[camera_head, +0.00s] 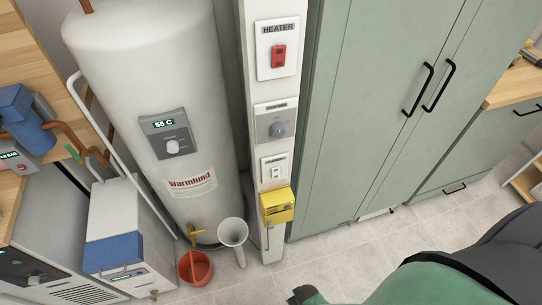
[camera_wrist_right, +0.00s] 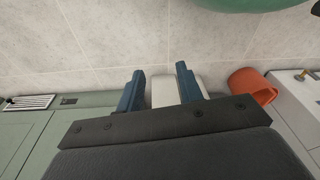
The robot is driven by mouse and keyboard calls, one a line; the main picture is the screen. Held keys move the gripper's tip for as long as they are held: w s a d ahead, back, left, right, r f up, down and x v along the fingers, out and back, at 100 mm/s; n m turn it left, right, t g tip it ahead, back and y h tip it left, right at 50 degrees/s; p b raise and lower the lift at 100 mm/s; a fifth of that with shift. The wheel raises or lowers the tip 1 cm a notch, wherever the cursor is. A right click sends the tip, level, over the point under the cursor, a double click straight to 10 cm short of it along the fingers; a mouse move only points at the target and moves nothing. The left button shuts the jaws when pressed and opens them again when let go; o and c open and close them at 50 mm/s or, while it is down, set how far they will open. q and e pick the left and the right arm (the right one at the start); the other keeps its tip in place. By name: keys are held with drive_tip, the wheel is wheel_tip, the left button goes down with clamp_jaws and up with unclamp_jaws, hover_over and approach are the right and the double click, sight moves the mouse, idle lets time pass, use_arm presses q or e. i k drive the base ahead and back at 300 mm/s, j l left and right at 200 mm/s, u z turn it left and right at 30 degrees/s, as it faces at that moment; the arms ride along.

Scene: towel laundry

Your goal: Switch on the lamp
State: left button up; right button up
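No lamp that I can make out is in view. A white post (camera_head: 259,223) between the boiler and the green cabinet carries several controls. The labels on the lower two are too small to read. My right gripper (camera_wrist_right: 160,82) is open in the right wrist view, its blue fingers apart. A whitish object shows between and beyond them; I cannot tell what it is. My left gripper is out of view.
A yellow box (camera_head: 278,207) is on the post below the switches. A white boiler (camera_head: 140,60) stands left, with a white funnel (camera_head: 233,233) and red bucket (camera_head: 196,270) below. The green cabinet (camera_head: 370,110) is right. Tiled floor (camera_head: 330,255) is clear in front.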

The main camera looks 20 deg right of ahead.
sight(276, 172)
drive_tip(key=k+j, duration=0.25)
drive_tip(key=k, duration=0.25)
drive_tip(key=k+j, duration=0.2)
drive_tip(key=k, duration=0.3)
drive_tip(key=j+z, duration=0.05)
